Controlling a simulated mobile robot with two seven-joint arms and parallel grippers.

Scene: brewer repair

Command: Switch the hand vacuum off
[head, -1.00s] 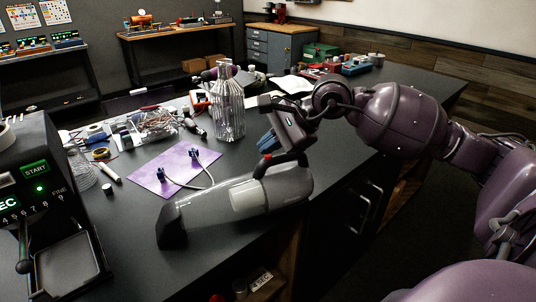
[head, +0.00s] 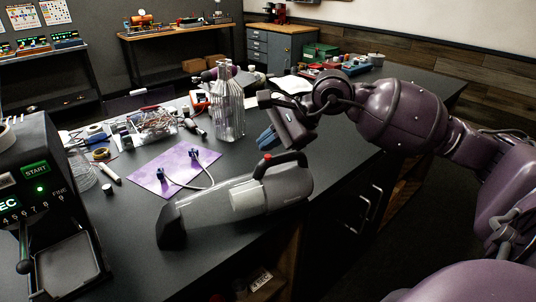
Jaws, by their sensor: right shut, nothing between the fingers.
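The hand vacuum (head: 238,198) lies on the dark bench top near its front edge. It has a grey body, a clear section, a dark nozzle at the lower left and a looped handle at the right. A small red switch (head: 267,156) shows at the front end of the handle. I cannot tell whether the switch is on or off. My right gripper (head: 268,140) is shut and empty, with blue fingertips. It hangs just above the switch, with a small gap visible between them. My left gripper is not in view.
A glass bottle (head: 229,110) stands behind the vacuum, close to my right gripper. A purple mat (head: 158,176) with a cable lies left of it. A grinder with a START button (head: 36,169) stands at far left. Loose parts and tools clutter the bench's back.

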